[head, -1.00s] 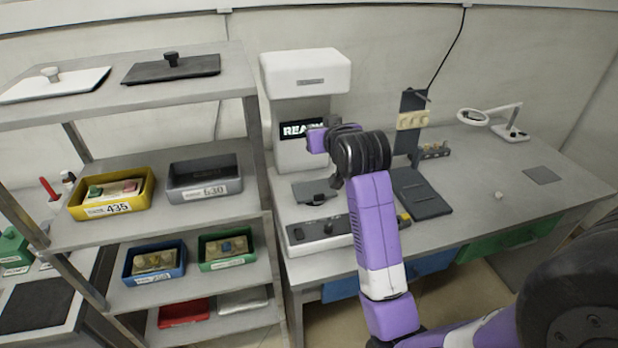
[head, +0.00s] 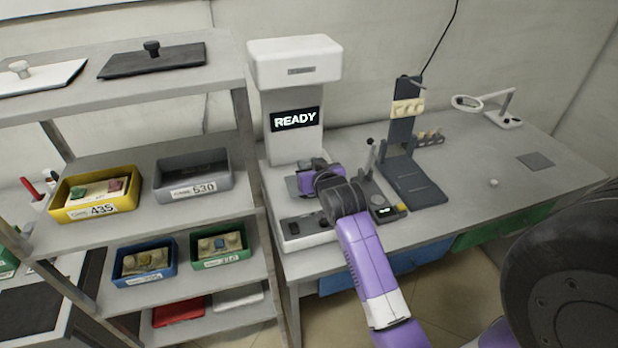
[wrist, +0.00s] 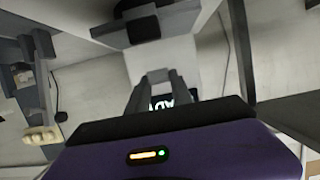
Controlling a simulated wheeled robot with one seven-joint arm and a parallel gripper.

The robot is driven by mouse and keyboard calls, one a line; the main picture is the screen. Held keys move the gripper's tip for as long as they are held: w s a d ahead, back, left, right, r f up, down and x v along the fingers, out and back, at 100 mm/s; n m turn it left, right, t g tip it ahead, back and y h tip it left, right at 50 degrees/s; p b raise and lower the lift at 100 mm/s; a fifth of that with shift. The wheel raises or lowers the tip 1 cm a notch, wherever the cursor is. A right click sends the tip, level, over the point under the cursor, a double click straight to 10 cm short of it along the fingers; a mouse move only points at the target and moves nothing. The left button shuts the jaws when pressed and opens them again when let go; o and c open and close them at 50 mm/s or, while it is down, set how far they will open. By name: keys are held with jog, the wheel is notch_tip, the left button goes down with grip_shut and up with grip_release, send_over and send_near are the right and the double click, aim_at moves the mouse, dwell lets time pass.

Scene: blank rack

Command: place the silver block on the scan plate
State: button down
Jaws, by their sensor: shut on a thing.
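A white scanner (head: 292,140) with a lit READY screen stands at the left end of the bench. A dark grey plate (head: 293,187) shows on its base, partly hidden by my gripper. My gripper (head: 308,182) is low in front of the scanner column, over or beside that plate. In the wrist view the fingers (wrist: 156,92) are shut on a small grey block (wrist: 157,76), which fits the silver block. The head view hides the block behind my gripper. I cannot tell whether the block touches the plate.
A lever fixture (head: 383,208) stands close to the right of my gripper. Beyond it is a dark stand (head: 404,140) with a cream piece. A shelf rack (head: 235,155) with coloured bins is at the left. The right part of the bench is mostly clear around a magnifier lamp (head: 500,112).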

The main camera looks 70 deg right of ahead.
jog(key=shift+f, duration=2.25)
jog(key=shift+f, duration=0.1)
jog(key=c, duration=1.1)
grip_release()
